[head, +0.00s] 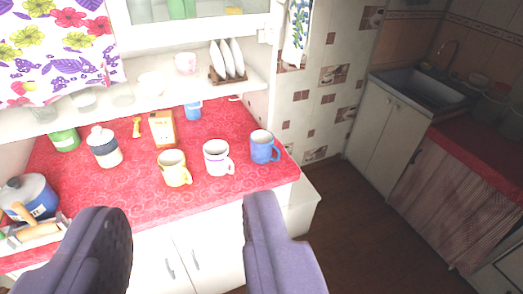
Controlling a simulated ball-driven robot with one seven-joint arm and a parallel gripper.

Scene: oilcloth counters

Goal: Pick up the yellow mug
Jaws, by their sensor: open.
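A pale yellow mug (173,169) stands upright on the red oilcloth counter (215,196), near its front edge, with its handle to the right. A white mug with a dark band (216,157) stands just to its right, and a blue mug (262,146) stands further right. My gripper (180,220) is open and empty in front of the counter, its two purple-grey fingers wide apart at the bottom of the view. The yellow mug shows between and beyond the fingers, not touched by them.
Behind the mugs are an orange-and-white box (162,128), a light blue cup (193,110) and a white-and-blue jar (104,147). A blue pot (28,197) stands at the left. A shelf (130,105) hangs above the back. Open floor (345,215) lies to the right.

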